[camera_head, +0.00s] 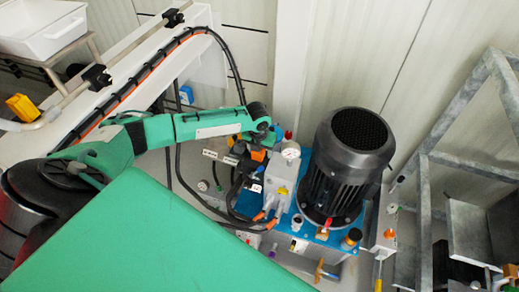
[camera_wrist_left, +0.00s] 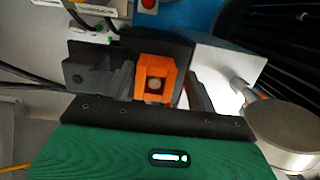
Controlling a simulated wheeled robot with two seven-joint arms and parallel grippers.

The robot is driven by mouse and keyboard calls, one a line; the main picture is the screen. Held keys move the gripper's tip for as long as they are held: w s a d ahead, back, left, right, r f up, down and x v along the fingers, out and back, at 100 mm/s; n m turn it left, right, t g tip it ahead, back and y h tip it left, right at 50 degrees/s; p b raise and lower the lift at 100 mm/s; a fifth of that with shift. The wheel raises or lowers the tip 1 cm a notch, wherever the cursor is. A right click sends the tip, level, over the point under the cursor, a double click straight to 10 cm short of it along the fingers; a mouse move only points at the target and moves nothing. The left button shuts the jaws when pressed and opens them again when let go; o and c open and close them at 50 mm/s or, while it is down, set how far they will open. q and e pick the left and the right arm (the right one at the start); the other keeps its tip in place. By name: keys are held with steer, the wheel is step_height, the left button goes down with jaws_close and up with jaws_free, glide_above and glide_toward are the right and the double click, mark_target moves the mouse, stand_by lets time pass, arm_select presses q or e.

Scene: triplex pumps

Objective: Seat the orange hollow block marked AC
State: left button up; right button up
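The orange hollow block (camera_wrist_left: 155,80) stands between the dark fingers of my left gripper (camera_wrist_left: 161,72) in the left wrist view, with a pale round spot inside its opening. The left finger looks close along the block's left side; a narrow dark gap shows on the right, so a firm grip is not clear. The AC marking cannot be read. My right gripper is in neither view.
A black motor (camera_head: 347,160) stands on a blue base (camera_head: 316,220) just right of the gripper. A metal frame (camera_head: 470,130) stands at right. A white tray (camera_head: 42,28) is at upper left.

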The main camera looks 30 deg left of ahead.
arm_select(q)
steer(key=shift+a, duration=0.45)
steer(key=shift+r, duration=0.25)
step_height(320, 180, up, 13)
steer(key=s+d, duration=0.1)
steer(key=shift+s, duration=0.35)
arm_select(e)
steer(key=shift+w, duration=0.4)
arm_select(q)
steer(key=shift+r, duration=0.1)
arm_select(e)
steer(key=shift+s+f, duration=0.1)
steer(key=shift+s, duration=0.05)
